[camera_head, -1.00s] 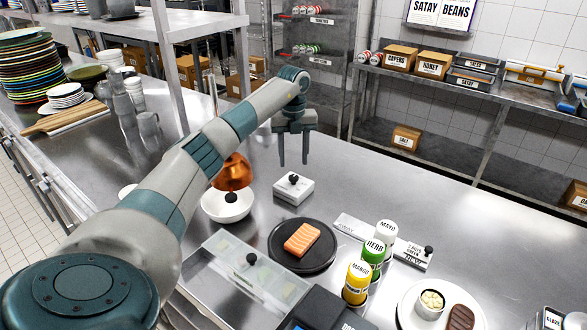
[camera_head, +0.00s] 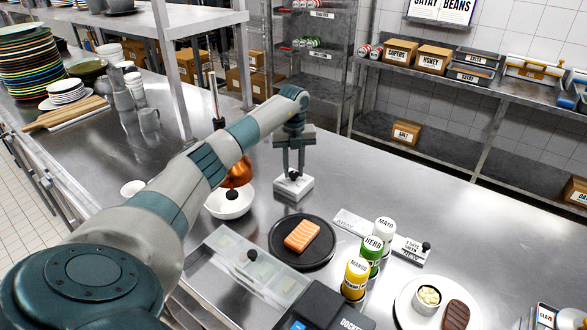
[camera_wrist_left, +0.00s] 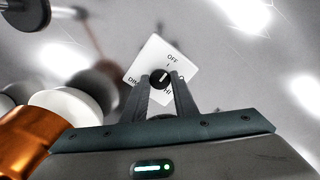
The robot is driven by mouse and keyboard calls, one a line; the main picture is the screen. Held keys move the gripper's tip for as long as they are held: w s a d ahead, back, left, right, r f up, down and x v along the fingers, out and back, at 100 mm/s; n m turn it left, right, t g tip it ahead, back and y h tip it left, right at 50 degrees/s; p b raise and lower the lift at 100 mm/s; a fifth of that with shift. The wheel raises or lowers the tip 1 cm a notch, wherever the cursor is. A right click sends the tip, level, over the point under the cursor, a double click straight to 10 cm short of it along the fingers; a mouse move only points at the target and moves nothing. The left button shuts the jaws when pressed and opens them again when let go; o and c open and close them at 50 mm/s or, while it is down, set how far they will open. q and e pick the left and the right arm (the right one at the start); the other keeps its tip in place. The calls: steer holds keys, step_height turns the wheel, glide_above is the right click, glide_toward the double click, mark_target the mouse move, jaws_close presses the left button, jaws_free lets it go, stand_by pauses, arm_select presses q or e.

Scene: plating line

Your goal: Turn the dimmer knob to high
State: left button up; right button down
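The dimmer is a white square block (camera_head: 293,188) with a round black knob (camera_head: 294,176) on top, on the steel counter. In the left wrist view the dimmer block (camera_wrist_left: 153,52) shows the labels OFF, DIM and HI. The knob (camera_wrist_left: 159,78) has a white pointer line directed roughly towards OFF. My left gripper (camera_head: 294,172) points down over the block. Its two fingers stand on either side of the knob, and a small gap seems to remain, so it looks open. My right gripper is not in view.
A white bowl (camera_head: 229,205) and a copper piece (camera_head: 237,172) stand close left of the dimmer. A black plate with salmon (camera_head: 302,235) lies in front, with sauce bottles (camera_head: 373,252) to its right. The counter behind and right of the dimmer is clear.

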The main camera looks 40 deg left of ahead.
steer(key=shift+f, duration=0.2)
arm_select(q)
steer(key=m+b, duration=0.2)
steer(key=m, duration=0.1)
steer(key=m+b, duration=0.2)
steer(key=m, duration=0.3)
steer(key=m+b, duration=0.1)
steer(key=m, duration=0.3)
steer(key=m+b, duration=0.1)
steer(key=m, duration=0.5)
steer(key=shift+m, duration=0.9)
steer(key=shift+m+b, duration=0.35)
steer(key=shift+m, duration=0.85)
steer(key=shift+r+m, duration=0.1)
steer(key=shift+m, duration=0.8)
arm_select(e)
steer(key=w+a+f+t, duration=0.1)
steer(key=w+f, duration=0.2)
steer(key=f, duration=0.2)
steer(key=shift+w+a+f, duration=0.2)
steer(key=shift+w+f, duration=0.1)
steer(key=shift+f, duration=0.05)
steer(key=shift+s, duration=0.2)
